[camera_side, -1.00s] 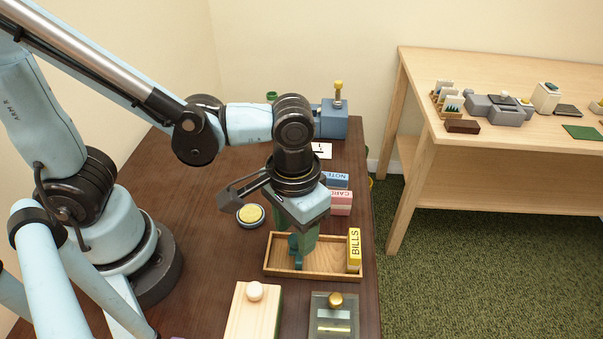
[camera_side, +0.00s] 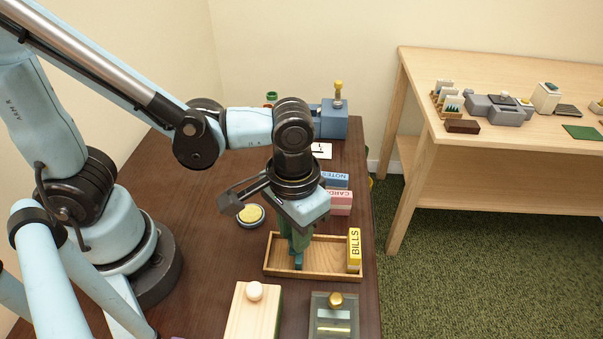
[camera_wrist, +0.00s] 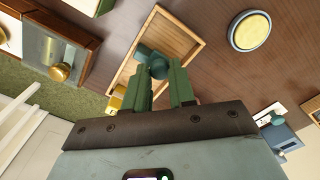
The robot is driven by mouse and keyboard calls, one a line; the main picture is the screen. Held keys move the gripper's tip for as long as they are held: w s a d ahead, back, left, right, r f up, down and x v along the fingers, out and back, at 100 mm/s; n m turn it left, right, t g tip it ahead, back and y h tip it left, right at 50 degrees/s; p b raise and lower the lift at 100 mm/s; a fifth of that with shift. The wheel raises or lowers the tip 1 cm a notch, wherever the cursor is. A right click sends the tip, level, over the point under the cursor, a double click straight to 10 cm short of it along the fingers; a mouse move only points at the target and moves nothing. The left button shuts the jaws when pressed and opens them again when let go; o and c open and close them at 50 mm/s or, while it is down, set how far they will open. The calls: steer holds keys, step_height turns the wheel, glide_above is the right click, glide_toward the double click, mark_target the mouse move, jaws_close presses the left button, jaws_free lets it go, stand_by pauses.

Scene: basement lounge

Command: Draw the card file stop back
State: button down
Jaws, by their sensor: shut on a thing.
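The card file is a shallow wooden tray (camera_side: 322,272) on the dark desk. A yellow BILLS block (camera_side: 354,249) stands at its right end. The teal stop (camera_side: 298,259) stands upright in the left part of the tray. It shows as a round-ended teal piece in the wrist view (camera_wrist: 151,62). My gripper (camera_side: 297,244) reaches down over the tray with green fingers. The fingers are shut on the stop, and partly hide it in the side view. The tray floor between the stop and the BILLS block is bare.
Blue NOTES (camera_side: 336,180) and pink CARDS (camera_side: 340,201) blocks stand behind the tray. A round yellow-topped button (camera_side: 250,215) lies left. A pale knobbed box (camera_side: 252,308) and a grey brass-knobbed box (camera_side: 334,314) stand in front. The desk's right edge is close.

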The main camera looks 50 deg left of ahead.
steer(key=shift+s+a, duration=1.45)
steer(key=c, duration=0.9)
jaws_free()
steer(key=shift+c, duration=0.2)
steer(key=shift+r, duration=0.1)
step_height(320, 180, up, 12)
